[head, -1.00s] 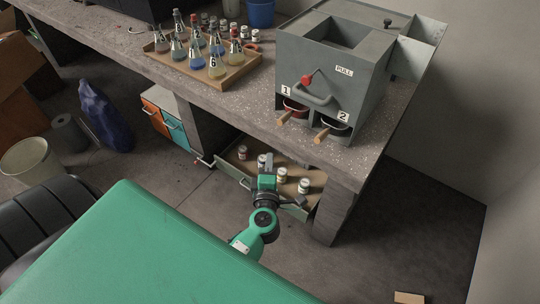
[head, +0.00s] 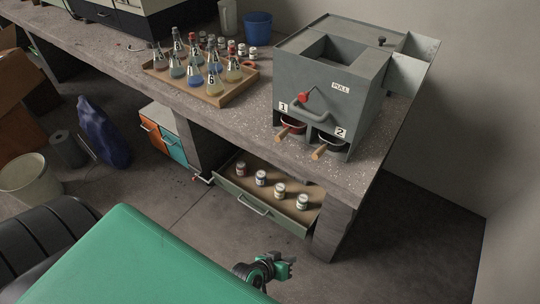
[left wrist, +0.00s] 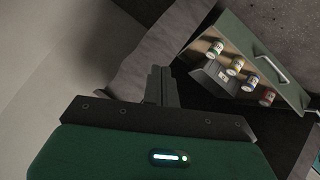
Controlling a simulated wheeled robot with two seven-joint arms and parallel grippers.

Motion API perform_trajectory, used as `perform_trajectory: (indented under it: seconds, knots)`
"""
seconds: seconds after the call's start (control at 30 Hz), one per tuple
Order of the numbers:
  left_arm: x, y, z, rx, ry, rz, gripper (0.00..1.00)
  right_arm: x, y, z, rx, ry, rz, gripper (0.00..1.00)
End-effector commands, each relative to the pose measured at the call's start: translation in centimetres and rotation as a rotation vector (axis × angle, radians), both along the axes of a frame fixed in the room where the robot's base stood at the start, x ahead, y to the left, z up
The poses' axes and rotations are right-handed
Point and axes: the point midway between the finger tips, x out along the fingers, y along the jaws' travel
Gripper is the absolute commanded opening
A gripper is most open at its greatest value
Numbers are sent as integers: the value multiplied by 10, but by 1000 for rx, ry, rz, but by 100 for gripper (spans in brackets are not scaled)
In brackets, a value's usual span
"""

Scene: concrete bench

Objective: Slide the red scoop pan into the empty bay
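The red scoop pan (head: 292,127) sits in the bay marked 1 at the front of the grey hopper box (head: 325,75), its wooden handle sticking out. A dark-rimmed pan (head: 330,142) with a wooden handle sits in the bay marked 2. I see no empty bay. My left gripper (head: 287,264) is in front of and below the bench, apart from the pans, over the floor. In the left wrist view its fingers (left wrist: 162,86) lie close together with nothing visible between them. My right gripper is not in view.
An open drawer (head: 274,217) with several small jars juts out under the bench. A wooden tray (head: 214,98) of several flasks stands left of the hopper box. The bench's stone leg (head: 334,228) is right of the drawer. Floor right of the leg is clear.

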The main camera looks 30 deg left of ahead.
Motion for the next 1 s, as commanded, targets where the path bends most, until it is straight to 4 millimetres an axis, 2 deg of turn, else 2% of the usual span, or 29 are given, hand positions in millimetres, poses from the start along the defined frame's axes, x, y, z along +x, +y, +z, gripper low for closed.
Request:
perform_trajectory:
  seconds: [0.03, 0.1, 0.2, 0.3, 0.4, 0.5, 0.73, 0.9, 1.0]
  knots:
    - [-25, 5, -30, 91, 99, -71, 0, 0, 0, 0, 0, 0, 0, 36]
    - [-59, 17, -65, 209, 229, -158, 0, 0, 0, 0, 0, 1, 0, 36]
    - [-102, 38, -100, 354, 388, -248, 0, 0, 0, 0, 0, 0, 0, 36]
    - [-132, 58, -120, 459, 502, -304, 0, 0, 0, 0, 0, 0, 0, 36]
    - [-150, 70, -129, 520, 567, -332, 0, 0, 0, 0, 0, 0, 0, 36]
    - [-157, 76, -132, 546, 594, -342, 0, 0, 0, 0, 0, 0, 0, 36]
    - [-157, 76, -132, 548, 595, -344, 0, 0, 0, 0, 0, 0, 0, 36]
    - [-157, 76, -132, 546, 594, -343, 33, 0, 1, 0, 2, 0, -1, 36]
    - [-157, 76, -132, 546, 593, -343, 36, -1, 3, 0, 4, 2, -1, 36]
